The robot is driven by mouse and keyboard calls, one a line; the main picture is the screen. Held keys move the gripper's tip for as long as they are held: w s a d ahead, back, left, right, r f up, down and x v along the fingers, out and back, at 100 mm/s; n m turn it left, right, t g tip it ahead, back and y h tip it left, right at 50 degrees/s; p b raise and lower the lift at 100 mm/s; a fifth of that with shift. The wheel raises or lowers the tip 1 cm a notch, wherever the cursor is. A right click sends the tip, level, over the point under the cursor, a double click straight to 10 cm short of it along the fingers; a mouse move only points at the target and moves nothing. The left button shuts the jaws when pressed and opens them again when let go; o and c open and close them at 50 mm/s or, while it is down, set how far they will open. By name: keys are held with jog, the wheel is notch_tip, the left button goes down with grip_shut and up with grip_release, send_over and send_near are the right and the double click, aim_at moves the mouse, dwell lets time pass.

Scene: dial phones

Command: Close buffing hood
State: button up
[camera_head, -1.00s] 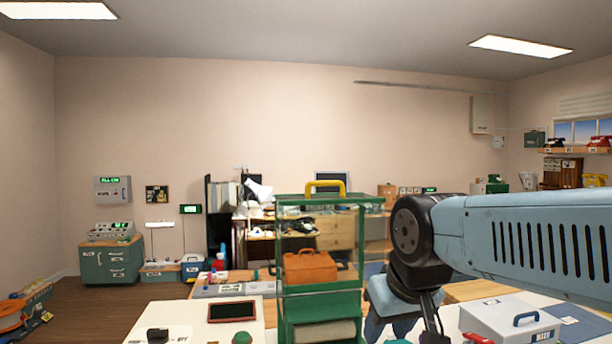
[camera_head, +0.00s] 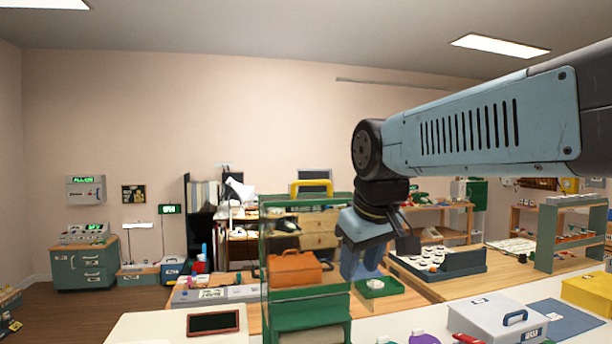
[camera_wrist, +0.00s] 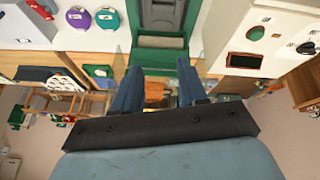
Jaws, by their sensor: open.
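The buffing hood appears to be the green frame (camera_head: 265,225) with clear panels and a yellow handle (camera_head: 311,188) on top. An orange-brown box-like thing (camera_head: 294,268) shows through it, above a green base (camera_head: 310,312). I cannot tell how far the hood is open. My gripper (camera_head: 360,272) hangs just right of the frame in the head view, pointing down, apart from the handle. In the wrist view its two blue fingers (camera_wrist: 157,75) are spread and empty, with a green body (camera_wrist: 160,57) beyond them.
A grey case (camera_head: 497,317) with a blue handle and a blue mat (camera_head: 566,318) lie on the white bench at right. A dark-screened tablet (camera_head: 214,322) lies at left. A parts tray (camera_head: 436,265) and a small green tray (camera_head: 378,287) stand behind.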

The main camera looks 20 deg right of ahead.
jog(key=w+r+n+g, duration=0.3)
jog(key=w+r+n, duration=1.2)
jog(key=w+r, duration=1.15)
jog(key=w+f, duration=0.1)
jog(key=f, duration=0.8)
jog(key=w+f, duration=0.1)
jog(key=f, duration=0.4)
jog(key=shift+w+d, duration=0.25)
jog(key=shift+w, duration=0.1)
grip_shut()
jog(key=shift+d, duration=0.15)
